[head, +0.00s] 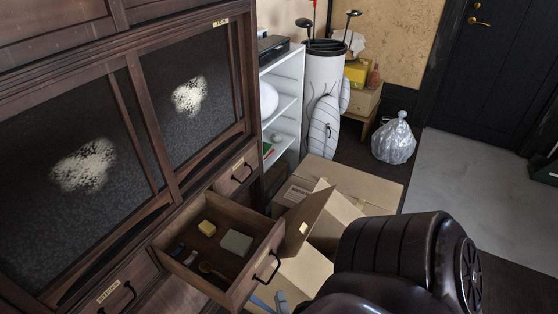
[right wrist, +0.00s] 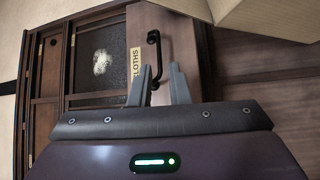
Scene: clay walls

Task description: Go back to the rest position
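The drawer's black handle (right wrist: 153,50) and a "CLOTHS" label (right wrist: 134,66) show beyond the fingertips; I cannot tell the exact gap to the handle. My left gripper is not in view.
A white shelf (head: 284,95), golf bag (head: 323,80) and plastic bag (head: 394,140) stand behind.

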